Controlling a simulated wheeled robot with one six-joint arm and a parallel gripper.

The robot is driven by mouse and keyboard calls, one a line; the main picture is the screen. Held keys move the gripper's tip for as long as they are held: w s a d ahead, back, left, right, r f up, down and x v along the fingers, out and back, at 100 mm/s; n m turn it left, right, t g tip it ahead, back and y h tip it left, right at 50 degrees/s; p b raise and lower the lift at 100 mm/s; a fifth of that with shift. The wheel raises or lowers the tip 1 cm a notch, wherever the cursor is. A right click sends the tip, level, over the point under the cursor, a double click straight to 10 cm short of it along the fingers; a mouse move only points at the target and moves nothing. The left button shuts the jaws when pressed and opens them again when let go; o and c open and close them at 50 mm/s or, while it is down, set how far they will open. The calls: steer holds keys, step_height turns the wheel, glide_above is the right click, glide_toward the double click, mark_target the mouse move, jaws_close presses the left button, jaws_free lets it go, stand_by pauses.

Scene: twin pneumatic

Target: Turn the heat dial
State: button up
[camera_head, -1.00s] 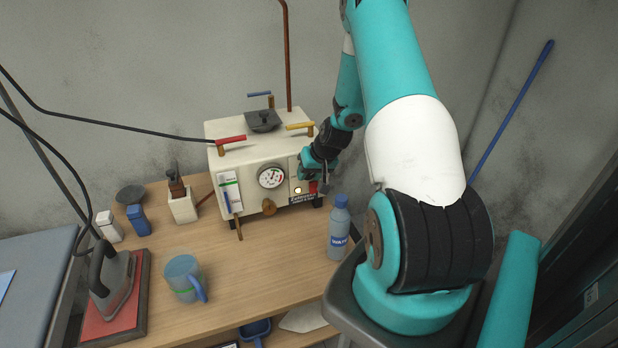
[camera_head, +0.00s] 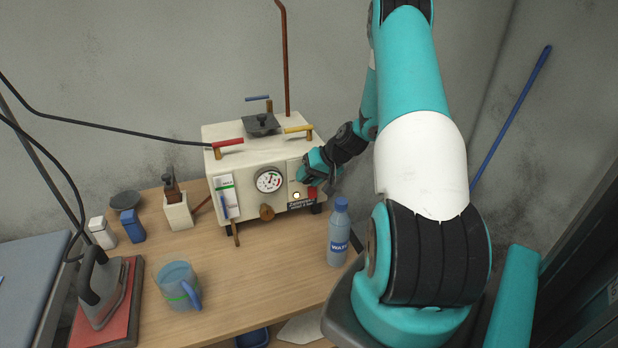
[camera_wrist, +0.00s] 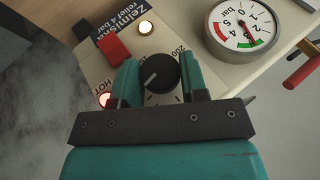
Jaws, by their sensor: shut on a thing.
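The heat dial (camera_wrist: 160,75) is a round black knob with a pale pointer line, on the cream front of the steam boiler (camera_head: 245,195). In the wrist view my gripper (camera_wrist: 160,84) has one teal finger on each side of the dial and is shut on it. Part of a printed scale shows around the knob, with "200" and "HOT" legible. In the head view my gripper (camera_head: 308,172) is at the right end of the boiler's front and hides the dial.
A red switch (camera_wrist: 112,40), a lit lamp (camera_wrist: 145,27) and a pressure gauge (camera_wrist: 243,24) sit close to the dial. A water bottle (camera_head: 338,232) stands in front. A mug (camera_head: 178,284) and an iron (camera_head: 102,278) are at the left of the wooden table (camera_head: 265,275).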

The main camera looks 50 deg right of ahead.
steer(key=o, duration=0.9)
steer(key=b+v, duration=0.4)
steer(key=v, duration=1.3)
steer(key=shift+r, duration=0.2)
steer(key=w+a+r+n+g+y, duration=0.1)
steer(key=w+a+r+n, duration=0.1)
steer(key=a, duration=0.7)
steer(key=w+a+r+n+g, duration=0.2)
steer(key=a+n, duration=0.1)
steer(key=a, duration=0.6)
steer(key=w+a+r+n+g+y, duration=0.1)
steer(key=a+r+n, duration=0.1)
steer(key=a, duration=0.8)
steer(key=s+a+r+n+g, duration=0.1)
steer(key=s+a+n+g, duration=0.2)
steer(key=s+a+n, duration=0.4)
steer(key=s+a, duration=0.8)
steer(key=a, duration=0.2)
steer(key=shift+s+a+r+n, duration=0.2)
steer(key=shift+a+n, duration=0.1)
steer(key=shift+a, duration=0.1)
